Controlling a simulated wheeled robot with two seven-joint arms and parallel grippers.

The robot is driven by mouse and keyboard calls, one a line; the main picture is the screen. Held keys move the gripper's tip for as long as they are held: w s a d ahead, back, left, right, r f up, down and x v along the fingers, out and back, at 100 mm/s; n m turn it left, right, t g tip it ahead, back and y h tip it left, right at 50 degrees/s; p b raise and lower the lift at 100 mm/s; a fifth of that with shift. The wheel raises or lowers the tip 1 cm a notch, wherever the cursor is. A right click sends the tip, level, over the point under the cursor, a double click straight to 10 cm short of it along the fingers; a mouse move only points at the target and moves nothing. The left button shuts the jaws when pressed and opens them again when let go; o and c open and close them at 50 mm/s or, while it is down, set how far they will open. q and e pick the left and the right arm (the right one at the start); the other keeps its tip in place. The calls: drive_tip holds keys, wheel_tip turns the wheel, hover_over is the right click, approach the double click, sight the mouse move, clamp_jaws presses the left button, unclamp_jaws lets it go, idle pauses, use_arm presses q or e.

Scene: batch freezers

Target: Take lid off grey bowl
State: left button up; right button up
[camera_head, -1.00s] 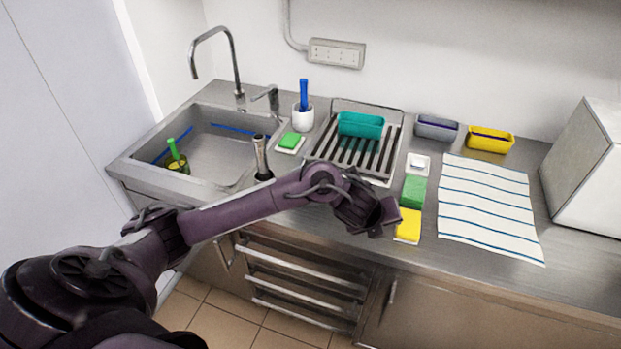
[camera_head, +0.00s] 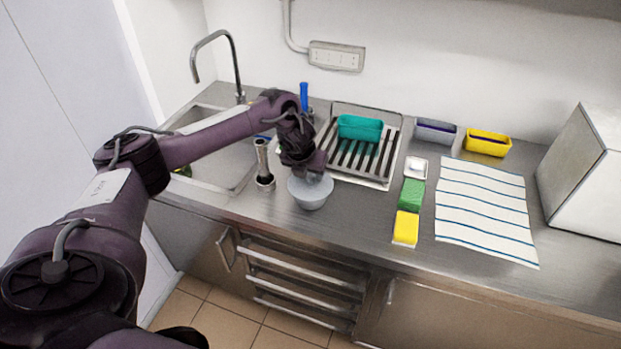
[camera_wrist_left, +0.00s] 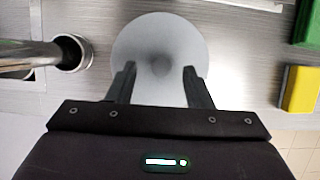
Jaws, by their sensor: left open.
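The grey bowl (camera_head: 310,199) stands upright on the steel counter, right of the metal stick-like tool. Its pale grey round lid (camera_head: 298,186) lies on top; in the left wrist view the lid (camera_wrist_left: 160,35) is seen from above with a darker round spot, perhaps its knob, at the middle. My left gripper (camera_head: 314,174) is over the lid, pointing down, and hides part of it. In the left wrist view its two fingers (camera_wrist_left: 158,75) are apart, one on each side of the lid's middle, with nothing between the tips. My right gripper is not in view.
A metal tool (camera_head: 262,162) stands close left of the bowl, beside the sink (camera_head: 235,178). A drying rack (camera_head: 385,182) with a teal container (camera_head: 360,128) is behind. Green (camera_head: 412,193) and yellow (camera_head: 406,227) sponges lie to the right. The counter between bowl and sponges is clear.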

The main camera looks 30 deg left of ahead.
use_arm(q)
drive_tip(key=shift+x, duration=1)
drive_tip(key=shift+r, duration=0.1)
clamp_jaws()
drive_tip(key=shift+w+r, duration=0.1)
drive_tip(key=shift+r, duration=0.05)
